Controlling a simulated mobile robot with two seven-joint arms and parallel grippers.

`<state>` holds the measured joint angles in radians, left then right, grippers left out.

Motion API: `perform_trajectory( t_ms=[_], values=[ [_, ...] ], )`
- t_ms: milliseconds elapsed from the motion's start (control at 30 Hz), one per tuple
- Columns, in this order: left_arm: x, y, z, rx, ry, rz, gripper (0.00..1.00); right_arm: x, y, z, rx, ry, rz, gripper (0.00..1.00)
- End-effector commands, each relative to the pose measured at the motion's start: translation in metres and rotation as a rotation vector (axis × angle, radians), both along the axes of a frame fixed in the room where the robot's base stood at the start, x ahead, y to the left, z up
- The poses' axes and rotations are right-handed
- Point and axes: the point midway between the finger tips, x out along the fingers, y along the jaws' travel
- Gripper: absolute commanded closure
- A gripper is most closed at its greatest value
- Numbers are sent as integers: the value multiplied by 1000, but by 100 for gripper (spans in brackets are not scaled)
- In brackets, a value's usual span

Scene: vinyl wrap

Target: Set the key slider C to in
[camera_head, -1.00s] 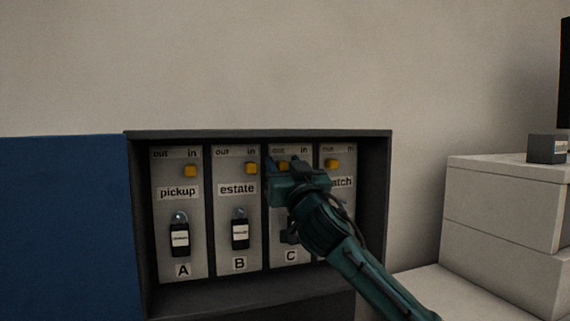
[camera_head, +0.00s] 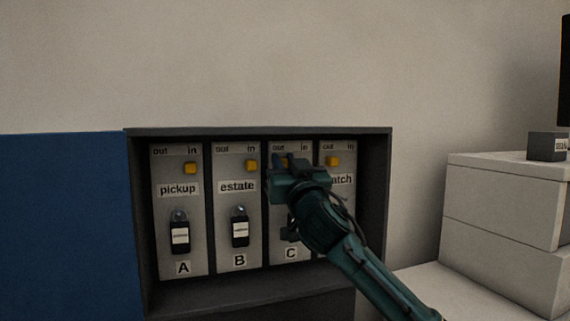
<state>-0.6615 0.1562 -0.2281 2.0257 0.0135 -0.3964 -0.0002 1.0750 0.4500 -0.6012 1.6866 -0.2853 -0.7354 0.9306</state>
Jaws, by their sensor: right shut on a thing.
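A dark key cabinet holds grey panels, and panel C (camera_head: 279,230) is the third from the left. Its yellow key slider C (camera_head: 289,158) is mostly hidden behind my right gripper (camera_head: 287,165). Only a sliver of yellow shows, between the "out" and "in" marks at the panel's top. My right gripper is shut on this slider, with its arm coming up from the lower right. The gripper also covers C's name label. A dark key tag (camera_head: 290,232) partly shows lower on panel C. My left gripper is not in view.
Slider A (camera_head: 190,168) and slider B (camera_head: 251,166) sit under "in". The rightmost slider (camera_head: 332,161) sits nearer "out", close beside my gripper. The cabinet's dark frame (camera_head: 260,132) stands out around the panels. Pale blocks (camera_head: 500,210) stand at right.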

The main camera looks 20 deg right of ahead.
Motion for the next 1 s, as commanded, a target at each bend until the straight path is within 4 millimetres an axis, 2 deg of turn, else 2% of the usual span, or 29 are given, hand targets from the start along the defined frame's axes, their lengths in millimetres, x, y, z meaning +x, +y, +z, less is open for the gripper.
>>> perform_trajectory(
  t_ms=[300,400,667,700,933,1000],
  values=[
    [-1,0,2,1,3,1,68,2,-50,0,2,3,-2,100],
    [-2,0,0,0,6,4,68,2,-57,0,1,1,-2,100],
    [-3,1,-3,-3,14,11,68,2,-58,0,0,0,-5,100],
    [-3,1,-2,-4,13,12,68,2,-58,0,0,1,-5,78],
    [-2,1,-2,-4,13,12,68,2,-57,0,0,0,-3,59],
    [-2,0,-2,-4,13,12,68,2,-57,0,0,0,-3,58]
  ],
)
